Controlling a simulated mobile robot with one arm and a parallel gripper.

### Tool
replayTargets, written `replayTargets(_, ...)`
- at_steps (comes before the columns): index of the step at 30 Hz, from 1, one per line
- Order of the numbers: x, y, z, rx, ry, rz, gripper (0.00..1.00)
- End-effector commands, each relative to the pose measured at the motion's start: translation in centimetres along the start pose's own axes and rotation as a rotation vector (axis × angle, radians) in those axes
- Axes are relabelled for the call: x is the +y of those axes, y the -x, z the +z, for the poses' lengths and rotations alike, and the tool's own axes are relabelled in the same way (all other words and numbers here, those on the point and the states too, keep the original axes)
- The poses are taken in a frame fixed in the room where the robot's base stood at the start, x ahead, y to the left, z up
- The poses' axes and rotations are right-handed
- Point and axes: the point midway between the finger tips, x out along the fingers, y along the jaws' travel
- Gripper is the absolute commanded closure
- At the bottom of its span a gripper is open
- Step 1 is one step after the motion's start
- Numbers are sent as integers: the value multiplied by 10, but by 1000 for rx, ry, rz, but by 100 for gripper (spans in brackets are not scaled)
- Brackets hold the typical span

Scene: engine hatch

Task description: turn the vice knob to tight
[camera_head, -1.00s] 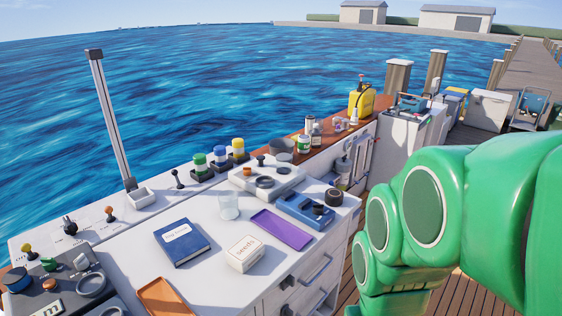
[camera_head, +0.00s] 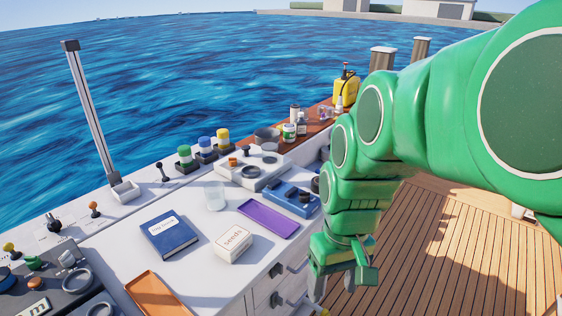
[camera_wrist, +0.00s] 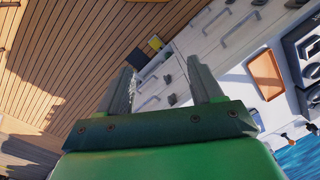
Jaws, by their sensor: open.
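A blue vice (camera_head: 285,195) sits near the right edge of the white counter in the head view. A small dark knob (camera_head: 304,196) shows on its front right part; its marking is too small to read. A thicker black round part (camera_head: 316,185) stands just behind, partly hidden by my arm. My gripper (camera_head: 332,286) hangs below the counter top, beside the drawers, to the right of and lower than the vice. In the wrist view my gripper (camera_wrist: 163,85) is open with nothing between its fingers. The vice is not seen in the wrist view.
A purple case (camera_head: 268,218), a seeds box (camera_head: 233,243), a blue book (camera_head: 169,234) and a glass (camera_head: 215,196) stand left of the vice. A grey and white device (camera_head: 252,170) is behind it. Deck at right is clear.

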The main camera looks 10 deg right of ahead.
Motion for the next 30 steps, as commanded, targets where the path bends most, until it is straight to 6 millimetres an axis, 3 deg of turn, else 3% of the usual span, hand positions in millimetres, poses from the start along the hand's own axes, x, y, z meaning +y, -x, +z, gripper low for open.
replayTargets(17,22,14,-163,143,268,-74,34)
replayTargets(30,62,5,-282,267,424,-87,34)
